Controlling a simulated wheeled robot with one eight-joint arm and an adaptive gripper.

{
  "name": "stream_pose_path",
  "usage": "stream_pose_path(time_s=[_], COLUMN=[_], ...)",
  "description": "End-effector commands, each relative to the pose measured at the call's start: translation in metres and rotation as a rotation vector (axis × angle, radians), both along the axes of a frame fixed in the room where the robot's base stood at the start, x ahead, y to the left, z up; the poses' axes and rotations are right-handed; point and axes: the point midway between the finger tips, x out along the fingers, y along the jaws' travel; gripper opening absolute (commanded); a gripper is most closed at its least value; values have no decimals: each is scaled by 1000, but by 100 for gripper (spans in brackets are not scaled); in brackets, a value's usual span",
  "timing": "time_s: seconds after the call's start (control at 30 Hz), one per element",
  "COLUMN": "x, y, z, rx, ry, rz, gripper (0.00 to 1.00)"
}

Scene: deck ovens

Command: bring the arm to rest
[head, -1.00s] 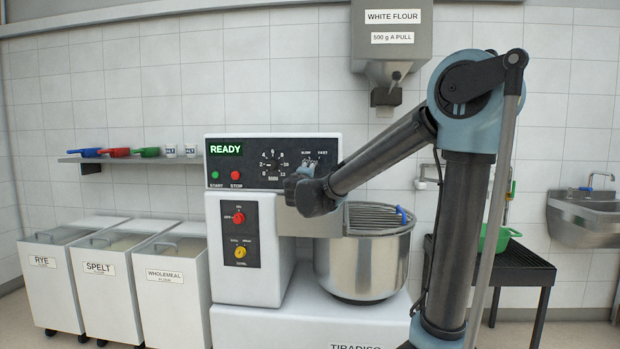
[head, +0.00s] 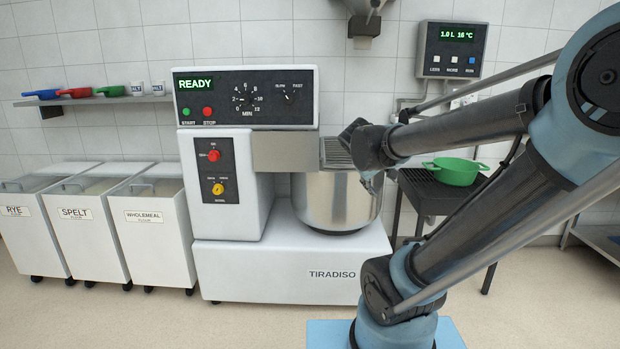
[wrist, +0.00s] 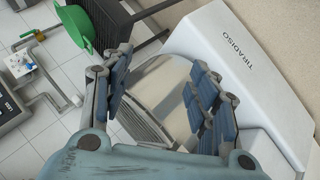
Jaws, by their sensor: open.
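My gripper (wrist: 163,85) is open and empty in the wrist view, its two padded blue-grey fingers spread apart. The mixer's steel bowl (wrist: 170,85) shows between and beyond the fingers. In the head view my arm reaches in from the right, folded at the elbow, and its wrist end is in front of the bowl (head: 325,205). The gripper is mostly hidden there behind the wrist. I cannot tell how far it is from the bowl.
The mixer (head: 225,195) stands ahead, its panel reading READY. Flour bins (head: 95,225) stand to its left. A green bowl (head: 455,171) sits on a dark rack table (head: 418,188) to the right, below a water meter (head: 452,50). The floor in front is clear.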

Motion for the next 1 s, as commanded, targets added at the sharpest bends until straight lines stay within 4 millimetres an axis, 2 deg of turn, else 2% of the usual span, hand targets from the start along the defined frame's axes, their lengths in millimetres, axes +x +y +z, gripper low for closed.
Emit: stream_pose_path(time_s=[0.03,0.23,0.4,0.5,0.7,1.0], x=[-21,-97,-152,-173,-193,-194], y=[-7,-9,7,18,30,32], z=[-15,-70,-108,-123,-136,-137], rx=[47,253,427,509,591,598], ry=[36,175,276,316,355,358], rz=[-37,-153,-223,-248,-266,-267], gripper=[54,54,54,54,54,54])
